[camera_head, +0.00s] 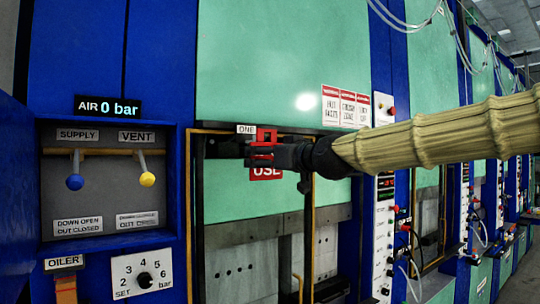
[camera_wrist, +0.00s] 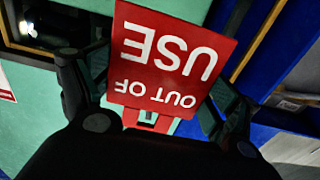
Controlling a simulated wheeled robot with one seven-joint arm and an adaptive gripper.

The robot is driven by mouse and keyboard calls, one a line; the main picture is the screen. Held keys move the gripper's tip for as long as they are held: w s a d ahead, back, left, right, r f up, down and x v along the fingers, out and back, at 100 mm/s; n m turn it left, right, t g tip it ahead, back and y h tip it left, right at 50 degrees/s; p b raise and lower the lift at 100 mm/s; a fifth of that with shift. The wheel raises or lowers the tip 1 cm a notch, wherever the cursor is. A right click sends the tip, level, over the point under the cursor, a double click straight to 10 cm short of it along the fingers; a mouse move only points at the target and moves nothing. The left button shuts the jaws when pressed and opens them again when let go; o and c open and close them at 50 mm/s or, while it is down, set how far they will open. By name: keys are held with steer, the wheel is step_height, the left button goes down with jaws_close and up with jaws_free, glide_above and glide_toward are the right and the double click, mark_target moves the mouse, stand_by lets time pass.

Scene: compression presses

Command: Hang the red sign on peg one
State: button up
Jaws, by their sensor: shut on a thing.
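The red sign (camera_head: 266,173) hangs down below my gripper (camera_head: 262,150) in the head view, its lower part showing "USE". In the wrist view the red sign (camera_wrist: 165,58) reads "OUT OF USE" upside down, between the two fingers of my gripper (camera_wrist: 150,95). My gripper is shut on the sign's upper part. The label "ONE" (camera_head: 247,129) is on the dark bar just above and left of the gripper. The peg itself is hidden or too small to make out, so I cannot tell whether the sign touches it.
A blue panel on the left has an "AIR 0 bar" display (camera_head: 108,107), a blue-knobbed lever (camera_head: 75,181), a yellow-knobbed lever (camera_head: 147,179) and a pressure dial (camera_head: 144,280). Warning signs (camera_head: 346,106) are on the green press front. More presses recede to the right.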

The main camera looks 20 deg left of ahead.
steer(key=shift+w+a+p, duration=0.3)
steer(key=shift+w+a, duration=0.05)
steer(key=shift+a, duration=0.15)
steer(key=shift+w+a+f+b, duration=0.45)
steer(key=shift+a+f+b, duration=0.1)
steer(key=shift+f, duration=0.05)
stand_by(0.3)
steer(key=o, duration=0.8)
